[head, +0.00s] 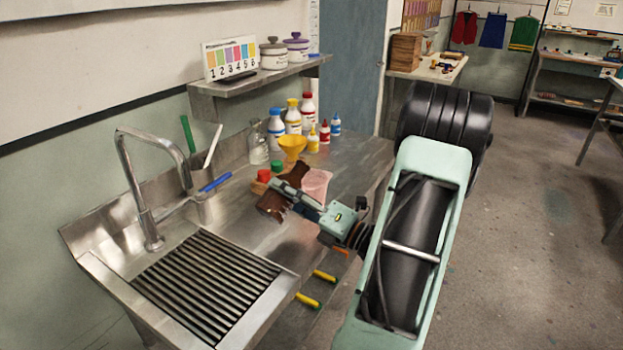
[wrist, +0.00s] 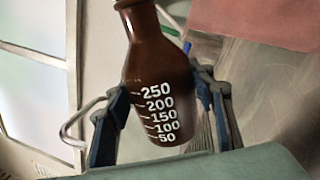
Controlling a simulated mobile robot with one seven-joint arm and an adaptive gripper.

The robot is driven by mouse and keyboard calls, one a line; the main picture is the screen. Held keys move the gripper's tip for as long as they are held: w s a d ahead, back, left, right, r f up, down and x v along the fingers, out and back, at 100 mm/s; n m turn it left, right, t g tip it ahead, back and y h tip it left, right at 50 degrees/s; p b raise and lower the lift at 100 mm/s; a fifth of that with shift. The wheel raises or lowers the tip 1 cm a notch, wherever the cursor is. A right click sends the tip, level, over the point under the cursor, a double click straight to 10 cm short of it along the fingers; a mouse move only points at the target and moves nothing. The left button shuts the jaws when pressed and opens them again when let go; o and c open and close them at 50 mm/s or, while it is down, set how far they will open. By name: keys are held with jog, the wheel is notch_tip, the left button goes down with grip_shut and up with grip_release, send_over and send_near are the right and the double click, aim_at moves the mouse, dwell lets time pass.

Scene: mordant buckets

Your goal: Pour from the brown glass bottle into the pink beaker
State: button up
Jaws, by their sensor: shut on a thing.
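The brown glass bottle (wrist: 160,72) has white volume marks and fills the middle of the wrist view, between my two fingers. In the head view the bottle (head: 271,205) is partly hidden by my gripper (head: 287,194), which is shut on it. I cannot tell whether the bottle's mouth is over the beaker, nor whether liquid flows.
A yellow funnel (head: 292,146), red-capped and green-capped containers and a clear flask (head: 258,148) stand close behind the bottle. Several dye bottles line the back. A sink with a tall tap (head: 150,190) and slatted drainer is at left. The counter's right side is clear.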

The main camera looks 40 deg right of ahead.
aim_at(285, 178)
jog(key=shift+a+r+m+h+p, duration=0.15)
jog(key=shift+r+m+h+p, duration=0.25)
jog(key=shift+r+m, duration=0.55)
dwell(1.9)
jog(key=shift+d+r+m+t+h+p, duration=0.2)
jog(key=shift+m+p, duration=0.45)
jog(key=shift+p, duration=0.5)
jog(key=shift+d+r+m+t+h+p, duration=0.1)
jog(key=shift+d+r+m+t+p, duration=0.15)
jog(key=shift+m+p, duration=0.65)
dwell(0.4)
jog(key=shift+r+p, duration=0.25)
jog(key=shift+p, duration=0.85)
dwell(0.7)
